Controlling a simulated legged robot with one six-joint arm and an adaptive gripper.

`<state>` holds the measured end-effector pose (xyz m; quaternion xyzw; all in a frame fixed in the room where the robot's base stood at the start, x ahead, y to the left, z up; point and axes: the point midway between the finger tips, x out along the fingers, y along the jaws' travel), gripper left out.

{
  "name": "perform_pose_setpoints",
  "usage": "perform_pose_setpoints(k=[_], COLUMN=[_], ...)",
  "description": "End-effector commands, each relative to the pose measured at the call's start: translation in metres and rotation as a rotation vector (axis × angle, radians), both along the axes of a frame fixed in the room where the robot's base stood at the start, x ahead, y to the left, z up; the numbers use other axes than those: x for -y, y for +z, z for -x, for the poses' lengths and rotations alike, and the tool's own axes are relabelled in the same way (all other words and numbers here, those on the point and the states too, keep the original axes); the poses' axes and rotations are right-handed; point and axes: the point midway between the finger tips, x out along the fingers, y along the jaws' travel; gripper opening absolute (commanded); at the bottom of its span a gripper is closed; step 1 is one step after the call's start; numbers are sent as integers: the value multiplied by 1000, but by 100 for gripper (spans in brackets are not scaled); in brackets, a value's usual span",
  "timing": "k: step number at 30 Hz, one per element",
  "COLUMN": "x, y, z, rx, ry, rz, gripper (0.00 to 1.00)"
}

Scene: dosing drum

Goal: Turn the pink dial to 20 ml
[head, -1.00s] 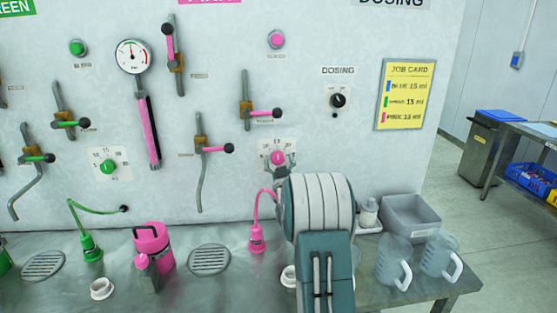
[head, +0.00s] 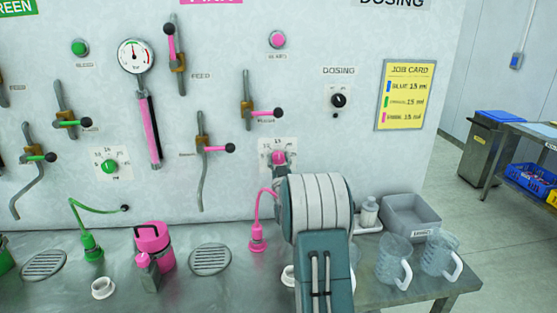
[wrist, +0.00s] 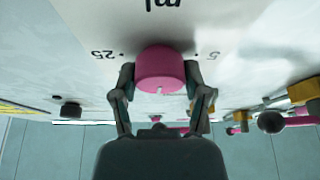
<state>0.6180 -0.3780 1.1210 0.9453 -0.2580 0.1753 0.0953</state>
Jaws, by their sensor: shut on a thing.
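The pink dial (head: 278,157) sits on a white scale plate (head: 264,146) on the wall, below the pink levers. In the wrist view the pink dial (wrist: 160,70) fills the space between the two fingers of my gripper (wrist: 161,82), which is shut on it from both sides. The numbers 25 and 5 and "ml" show on the plate around it. A small light mark shows on the dial's near edge. In the head view my arm covers the lower part of the dial and most of the gripper, and the dial's setting cannot be read there.
Pink levers (head: 264,113) stick out above and left of the dial. A pink hose nozzle (head: 258,238) stands on the bench below. Clear jugs (head: 395,258) and a grey bin (head: 412,217) stand to the right. The job card (head: 405,95) hangs on the wall.

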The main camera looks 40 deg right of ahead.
Motion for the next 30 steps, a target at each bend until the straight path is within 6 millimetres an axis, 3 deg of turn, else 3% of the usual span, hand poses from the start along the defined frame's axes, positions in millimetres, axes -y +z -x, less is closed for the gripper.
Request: perform_pose_setpoints(k=[18, 30], x=[-1, 1], y=[1, 0], z=[-1, 0], rx=[250, 356], ry=[3, 1], rz=[-408, -581], gripper=[12, 12])
